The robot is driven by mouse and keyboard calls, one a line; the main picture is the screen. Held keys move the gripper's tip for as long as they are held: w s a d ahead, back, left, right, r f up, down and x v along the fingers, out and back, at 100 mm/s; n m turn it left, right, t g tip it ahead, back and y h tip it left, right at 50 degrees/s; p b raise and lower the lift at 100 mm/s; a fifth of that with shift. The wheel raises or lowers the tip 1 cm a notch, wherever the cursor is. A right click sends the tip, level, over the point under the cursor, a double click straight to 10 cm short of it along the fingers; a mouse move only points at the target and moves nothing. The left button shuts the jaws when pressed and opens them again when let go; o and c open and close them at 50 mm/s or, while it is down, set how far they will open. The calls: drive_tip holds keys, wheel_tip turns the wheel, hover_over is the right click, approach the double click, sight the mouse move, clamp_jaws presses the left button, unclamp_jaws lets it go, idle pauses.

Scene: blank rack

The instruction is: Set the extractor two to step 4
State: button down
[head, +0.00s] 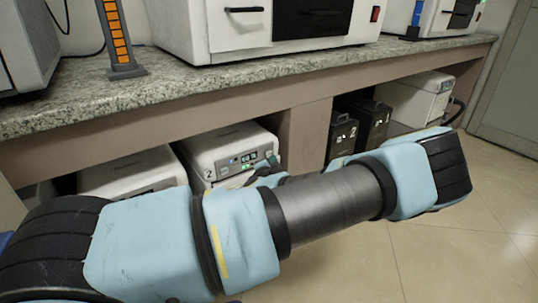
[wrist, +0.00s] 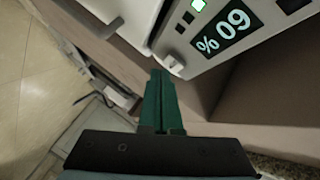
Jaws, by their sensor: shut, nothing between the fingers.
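Extractor two is a white box (head: 208,147) with a "2" on its grey front, on the lower level under the counter. Its small lit display (head: 249,158) has blue and green lights around it; its digits are too small to read.
Another white box (head: 130,172) stands left of extractor two. Dark canisters (head: 342,135) and a white unit (head: 420,95) stand right of a divider (head: 305,135). The stone countertop (head: 200,83) overhangs them. My arm crosses the front; tiled floor (head: 430,260) is clear at right.

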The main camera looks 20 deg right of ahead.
drive_tip(key=shift+w, duration=0.2)
drive_tip(key=shift+w+a, duration=0.15)
drive_tip(key=shift+w, duration=0.25)
idle(0.7)
drive_tip(key=shift+s, duration=0.15)
idle(0.3)
drive_tip(key=shift+s+d+p, duration=0.2)
drive_tip(key=shift+s+p, duration=0.1)
drive_tip(key=shift+s, duration=0.35)
drive_tip(key=shift+s+d, duration=0.25)
drive_tip(key=shift+s, duration=0.55)
drive_tip(key=shift+s+d, duration=0.2)
drive_tip(key=shift+s, duration=0.6)
drive_tip(key=shift+s+d, duration=0.25)
drive_tip(key=shift+s, duration=0.55)
idle(1.0)
